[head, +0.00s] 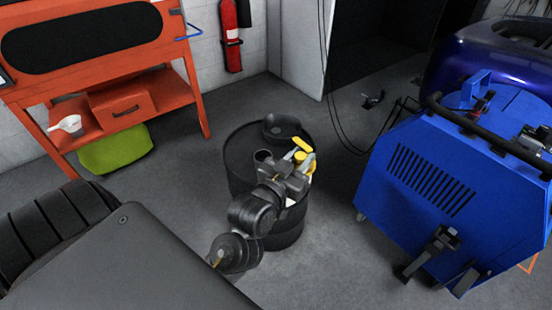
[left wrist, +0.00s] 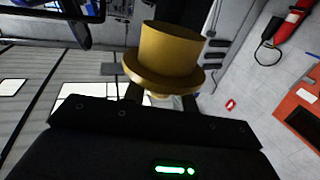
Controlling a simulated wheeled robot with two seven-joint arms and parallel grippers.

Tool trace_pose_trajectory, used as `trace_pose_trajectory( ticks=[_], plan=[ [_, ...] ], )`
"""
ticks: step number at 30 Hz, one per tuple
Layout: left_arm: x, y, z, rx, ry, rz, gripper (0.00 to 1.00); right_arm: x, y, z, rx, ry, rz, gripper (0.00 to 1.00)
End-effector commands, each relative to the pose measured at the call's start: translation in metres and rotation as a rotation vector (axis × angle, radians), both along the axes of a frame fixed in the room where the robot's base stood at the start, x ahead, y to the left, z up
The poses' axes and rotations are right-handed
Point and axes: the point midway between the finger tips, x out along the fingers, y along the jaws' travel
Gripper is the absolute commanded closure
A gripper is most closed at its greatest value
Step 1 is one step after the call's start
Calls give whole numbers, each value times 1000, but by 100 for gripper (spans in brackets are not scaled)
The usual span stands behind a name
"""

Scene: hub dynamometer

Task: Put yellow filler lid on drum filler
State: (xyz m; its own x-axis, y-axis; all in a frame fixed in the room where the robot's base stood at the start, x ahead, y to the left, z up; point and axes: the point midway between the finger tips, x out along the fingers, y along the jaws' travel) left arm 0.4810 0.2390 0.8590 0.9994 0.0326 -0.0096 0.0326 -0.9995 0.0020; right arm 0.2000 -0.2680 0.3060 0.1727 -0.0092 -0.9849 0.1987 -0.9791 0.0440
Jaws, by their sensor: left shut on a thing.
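The black drum (head: 240,165) stands upright on the floor in the middle of the head view. My left gripper (head: 306,161) is over the right part of its top. It is shut on the yellow filler lid (head: 300,157), which also shows large in the left wrist view (left wrist: 170,50). There the lid has a wide rim towards my gripper and a narrower round body pointing away. A dark round opening (head: 263,156) shows beside my gripper; I cannot tell whether it is the drum filler. My right gripper is not in view.
A black bowl-like thing (head: 281,127) sits at the drum's back edge. A blue machine (head: 420,180) stands to the right. An orange bench (head: 150,95) with a green container (head: 115,150) under it is at the left.

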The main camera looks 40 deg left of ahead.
Motion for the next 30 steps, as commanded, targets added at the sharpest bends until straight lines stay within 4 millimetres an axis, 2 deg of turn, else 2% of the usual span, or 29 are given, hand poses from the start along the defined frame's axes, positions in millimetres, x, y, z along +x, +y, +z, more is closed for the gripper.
trace_pose_trajectory(
  ticks=[1,4,6,10,13,20,30],
  plan=[
    [3,15,-15,11,7,20,94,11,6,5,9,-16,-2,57],
    [8,51,-35,11,14,77,94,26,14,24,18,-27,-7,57],
    [10,75,-44,13,12,115,94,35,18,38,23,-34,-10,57],
    [13,109,-51,11,-2,171,94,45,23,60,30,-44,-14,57],
    [14,122,-52,9,-8,193,94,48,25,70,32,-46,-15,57],
    [23,133,-57,11,-10,198,94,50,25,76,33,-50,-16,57],
    [86,189,-94,13,-11,201,94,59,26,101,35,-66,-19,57]
  ],
)
